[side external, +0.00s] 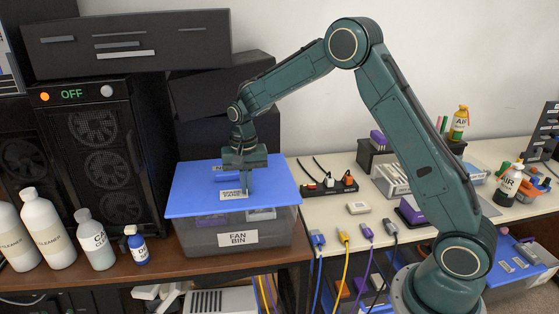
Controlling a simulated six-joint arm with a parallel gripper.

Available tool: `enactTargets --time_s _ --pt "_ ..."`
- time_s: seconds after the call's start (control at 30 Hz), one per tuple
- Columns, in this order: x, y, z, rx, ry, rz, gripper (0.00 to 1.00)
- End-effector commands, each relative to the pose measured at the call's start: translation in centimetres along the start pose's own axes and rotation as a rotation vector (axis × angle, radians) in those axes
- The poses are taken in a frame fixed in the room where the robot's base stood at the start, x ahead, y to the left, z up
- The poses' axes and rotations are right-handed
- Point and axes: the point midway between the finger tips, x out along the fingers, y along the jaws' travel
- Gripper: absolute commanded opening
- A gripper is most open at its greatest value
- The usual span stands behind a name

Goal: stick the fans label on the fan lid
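The fan bin (208,241) is a dark translucent box marked "FAN BIN" on its front, standing on the brown table. Its flat blue lid (190,200) is on top. A small white label (232,195) with dark print, seemingly ending in "FANS", shows at the lid's middle, right by my fingertips. My gripper (246,190) points down over the lid. I cannot tell whether the label lies flat on the lid or touches the fingers. The finger gap is too small to read, and the gripper partly hides the lid behind it.
White bottles (46,232) and a small blue spray bottle (138,246) stand left of the bin. A black PC tower (103,150) is behind them. A power strip (328,187) and a small pale item (358,208) lie on the white table at right. Cables hang over its front edge.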

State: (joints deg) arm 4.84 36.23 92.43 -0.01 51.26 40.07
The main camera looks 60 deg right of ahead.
Motion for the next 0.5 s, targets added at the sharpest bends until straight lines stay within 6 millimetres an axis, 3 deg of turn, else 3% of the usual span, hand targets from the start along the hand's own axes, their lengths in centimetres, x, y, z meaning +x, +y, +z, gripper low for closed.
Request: enactTargets --time_s 0.23,0.37,0.5 --pt "0.22 0.05 0.07 0.0 -0.003 0.003 0.0" --pt "0.19 0.04 0.07 0.0 -0.003 0.002 0.28" --pt "0.16 0.01 0.06 -0.001 -0.002 0.002 0.28"
